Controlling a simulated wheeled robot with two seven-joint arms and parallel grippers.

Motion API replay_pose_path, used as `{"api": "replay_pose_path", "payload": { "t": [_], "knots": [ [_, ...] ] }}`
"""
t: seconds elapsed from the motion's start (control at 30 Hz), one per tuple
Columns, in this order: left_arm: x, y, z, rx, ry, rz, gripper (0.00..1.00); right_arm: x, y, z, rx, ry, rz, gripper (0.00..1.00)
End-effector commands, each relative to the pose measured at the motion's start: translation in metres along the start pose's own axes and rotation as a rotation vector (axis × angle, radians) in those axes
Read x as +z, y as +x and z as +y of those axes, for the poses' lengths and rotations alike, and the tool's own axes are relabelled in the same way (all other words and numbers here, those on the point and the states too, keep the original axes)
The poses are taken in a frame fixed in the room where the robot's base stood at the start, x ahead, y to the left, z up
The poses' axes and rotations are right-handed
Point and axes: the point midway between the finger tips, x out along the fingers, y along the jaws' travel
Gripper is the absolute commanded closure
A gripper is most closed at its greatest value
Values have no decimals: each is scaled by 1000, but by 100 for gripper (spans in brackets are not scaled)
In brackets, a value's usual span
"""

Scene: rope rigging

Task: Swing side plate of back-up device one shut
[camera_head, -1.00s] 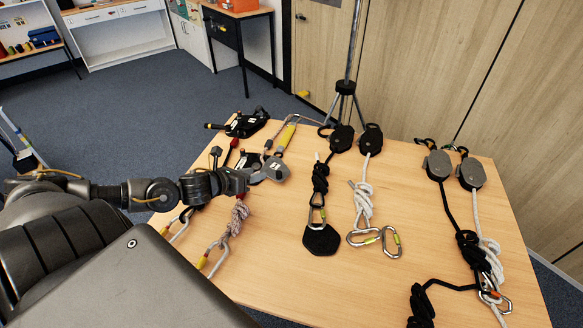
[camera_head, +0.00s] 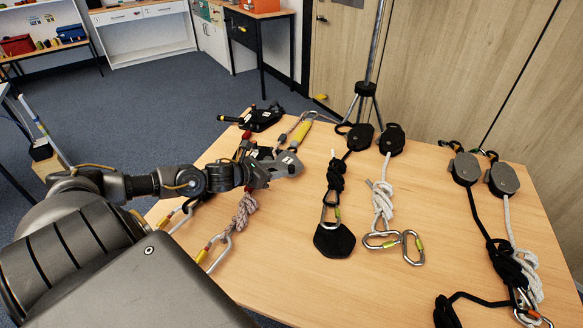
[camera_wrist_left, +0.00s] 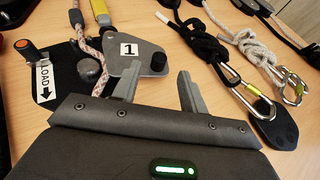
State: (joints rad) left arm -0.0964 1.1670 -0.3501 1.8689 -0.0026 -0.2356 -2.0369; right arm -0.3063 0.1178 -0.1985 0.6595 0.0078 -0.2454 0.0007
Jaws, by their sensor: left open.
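Back-up device one shows in the left wrist view as a dark body plate (camera_wrist_left: 62,88) with a LOAD arrow label. Its grey side plate (camera_wrist_left: 135,64), marked 1, is swung out to the right of the body. A pinkish rope (camera_wrist_left: 89,48) runs over the device between them. In the head view the side plate (camera_head: 288,164) lies just beyond my left gripper (camera_head: 264,172). In the wrist view that gripper (camera_wrist_left: 143,82) is open and empty, its fingers apart near the side plate's lower edge. Whether a finger touches the plate cannot be told. My right gripper is not in view.
A second black device (camera_head: 262,117) lies at the table's back left. Black and grey pulleys, knotted ropes and carabiners (camera_head: 413,247) lie right of the gripper. A tripod pole (camera_head: 368,90) stands behind the table. The front middle of the table (camera_head: 300,285) is clear.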

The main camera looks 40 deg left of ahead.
Motion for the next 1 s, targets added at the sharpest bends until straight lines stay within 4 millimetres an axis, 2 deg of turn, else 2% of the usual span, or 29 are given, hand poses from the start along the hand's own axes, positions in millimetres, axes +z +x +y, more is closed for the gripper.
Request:
{"api": "replay_pose_path", "payload": {
  "t": [0.2, 0.4, 0.6, 0.83, 0.87, 1.0],
  "knots": [
    [2, 38, 1, 3, -4, -3, 57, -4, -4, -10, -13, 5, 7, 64],
    [0, 64, 0, 2, -3, 0, 57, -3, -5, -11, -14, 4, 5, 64],
    [0, 73, 0, 1, -1, 0, 57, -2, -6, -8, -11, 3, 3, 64],
    [-1, 74, 0, 0, -1, 1, 57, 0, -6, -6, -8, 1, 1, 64],
    [-1, 73, 0, 1, -1, 1, 58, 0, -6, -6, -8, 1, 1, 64],
    [-1, 73, 0, 1, -1, 1, 77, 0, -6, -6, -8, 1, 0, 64]
  ]
}}
